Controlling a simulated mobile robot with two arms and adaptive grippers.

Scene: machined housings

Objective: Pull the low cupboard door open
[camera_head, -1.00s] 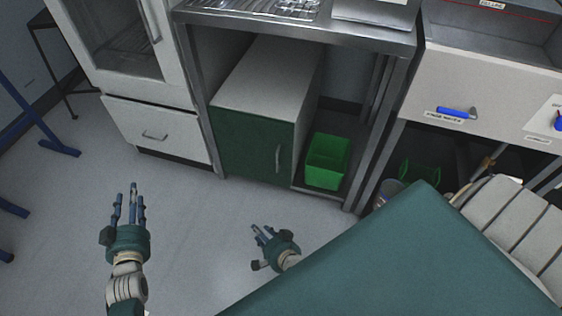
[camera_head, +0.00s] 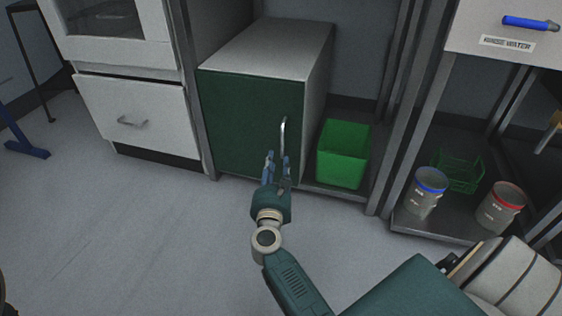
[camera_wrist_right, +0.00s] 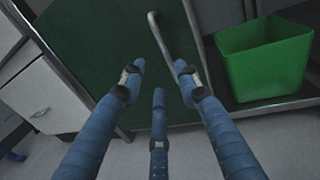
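The low cupboard has a dark green door (camera_head: 243,125) that looks closed, with a light grey top. Its upright metal handle (camera_head: 283,138) is near the door's right edge. My right gripper (camera_head: 275,160) is in front of the door at the handle's lower part. In the right wrist view, the gripper (camera_wrist_right: 157,80) has its blue fingers spread apart. The bent handle (camera_wrist_right: 163,38) stands just ahead, its lower end close to the right fingertip; I cannot tell whether they touch. My left gripper is not in view.
A green bin (camera_head: 343,155) stands right of the cupboard on a low shelf. A white drawer unit (camera_head: 135,118) stands left. Metal cans (camera_head: 427,190) and a green basket (camera_head: 460,172) are further right. The floor (camera_head: 120,235) in front is clear.

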